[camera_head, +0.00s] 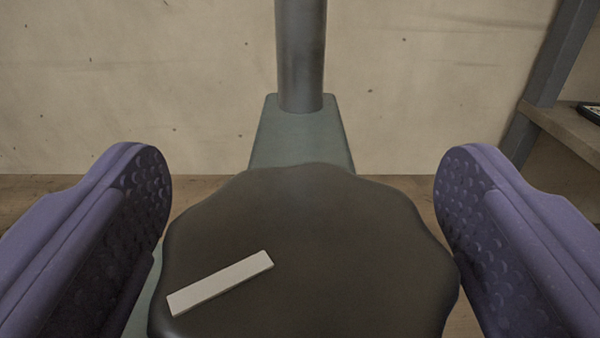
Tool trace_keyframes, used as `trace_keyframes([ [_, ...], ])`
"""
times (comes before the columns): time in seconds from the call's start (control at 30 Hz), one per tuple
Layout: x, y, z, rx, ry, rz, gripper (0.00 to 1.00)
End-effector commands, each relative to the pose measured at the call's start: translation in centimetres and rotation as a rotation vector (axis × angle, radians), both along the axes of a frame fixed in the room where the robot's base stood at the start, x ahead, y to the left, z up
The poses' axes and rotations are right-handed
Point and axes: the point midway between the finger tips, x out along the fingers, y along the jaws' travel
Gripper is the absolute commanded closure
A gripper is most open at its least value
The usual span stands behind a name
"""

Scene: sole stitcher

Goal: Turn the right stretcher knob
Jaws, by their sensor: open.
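A large dark knob (340,245) with a scalloped edge fills the lower middle of the view. A white bar mark (220,282) lies on its face, slanting up to the right. Only this one knob shows, and the frame does not show whether it is the right one. My gripper (305,215) is open, with one purple, dimpled finger on each side of the knob. A gap shows between the right finger and the knob's upper right edge. The left finger's edge comes very close to the knob in the picture, and I cannot tell whether they touch. The knob's lower edge is cut off.
A grey-green base plate (300,140) with an upright grey metal post (300,55) stands behind the knob. A plain stained wall (150,80) closes off the back. A shelf (565,130) with a dark object (590,112) is at the right edge.

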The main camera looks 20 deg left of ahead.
Motion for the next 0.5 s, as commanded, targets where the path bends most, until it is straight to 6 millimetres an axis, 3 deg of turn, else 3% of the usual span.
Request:
trace_keyframes([
  [0.07, -0.02, -0.01, 0.02, 0.0, 0.0, 0.0, 0.1],
  [0.1, -0.02, -0.01, 0.02, 0.0, 0.0, 0.0, 0.14],
  [0.3, -0.03, -0.01, 0.03, 0.0, 0.0, 0.0, 0.6],
  [0.5, -0.05, 0.01, 0.01, 0.001, -0.001, -0.012, 0.61],
])
